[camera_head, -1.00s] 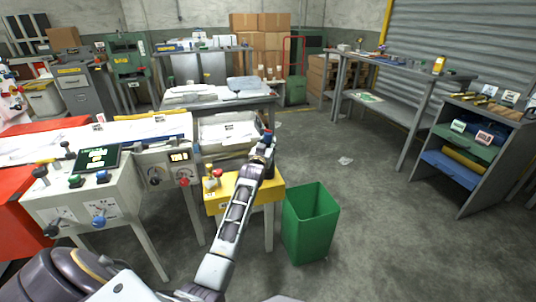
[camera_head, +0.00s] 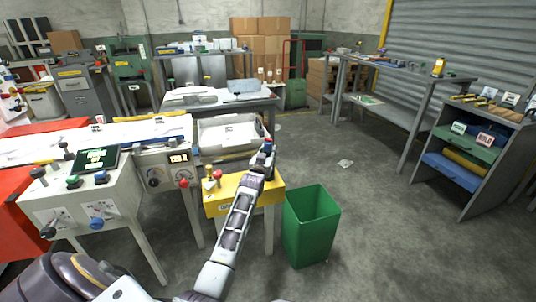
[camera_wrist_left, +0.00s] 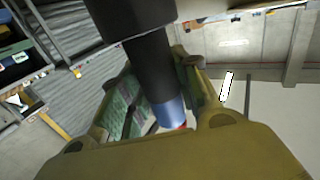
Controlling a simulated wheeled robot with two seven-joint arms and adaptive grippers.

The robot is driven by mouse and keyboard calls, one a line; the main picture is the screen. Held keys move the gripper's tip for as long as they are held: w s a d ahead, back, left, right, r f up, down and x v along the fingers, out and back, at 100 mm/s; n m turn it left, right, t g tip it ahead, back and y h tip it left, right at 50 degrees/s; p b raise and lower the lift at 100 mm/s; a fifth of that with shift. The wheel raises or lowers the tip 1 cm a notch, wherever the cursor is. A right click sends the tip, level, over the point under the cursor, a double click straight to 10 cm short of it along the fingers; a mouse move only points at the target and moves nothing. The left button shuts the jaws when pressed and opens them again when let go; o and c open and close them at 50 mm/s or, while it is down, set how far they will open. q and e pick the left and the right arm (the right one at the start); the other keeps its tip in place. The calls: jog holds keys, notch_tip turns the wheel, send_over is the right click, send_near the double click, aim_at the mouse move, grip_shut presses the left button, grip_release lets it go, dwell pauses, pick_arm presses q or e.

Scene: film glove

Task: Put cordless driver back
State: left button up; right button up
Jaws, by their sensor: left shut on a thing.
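My left gripper (camera_head: 266,150) is above the far right corner of the yellow stand (camera_head: 222,202) in the head view. In the left wrist view its fingers (camera_wrist_left: 160,105) are shut on a dark cylindrical tool with a blue band and a bit of red near its end, which I take as the cordless driver (camera_wrist_left: 150,65). In the head view only a small blue and dark part of it shows at the gripper. Its full shape is hidden. My right gripper is not in view.
A green bin (camera_head: 310,225) stands right of the yellow stand. A grey rack (camera_head: 493,165) with green, yellow and blue trays and small labels is at the far right. A long grey workbench (camera_head: 415,82) is at the back right. Grey floor between them is mostly clear.

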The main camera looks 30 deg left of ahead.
pick_arm(q)
jog(key=o, duration=1)
jog(key=shift+f, duration=0.1)
jog(key=p+v, duration=0.3)
jog(key=v, duration=0.9)
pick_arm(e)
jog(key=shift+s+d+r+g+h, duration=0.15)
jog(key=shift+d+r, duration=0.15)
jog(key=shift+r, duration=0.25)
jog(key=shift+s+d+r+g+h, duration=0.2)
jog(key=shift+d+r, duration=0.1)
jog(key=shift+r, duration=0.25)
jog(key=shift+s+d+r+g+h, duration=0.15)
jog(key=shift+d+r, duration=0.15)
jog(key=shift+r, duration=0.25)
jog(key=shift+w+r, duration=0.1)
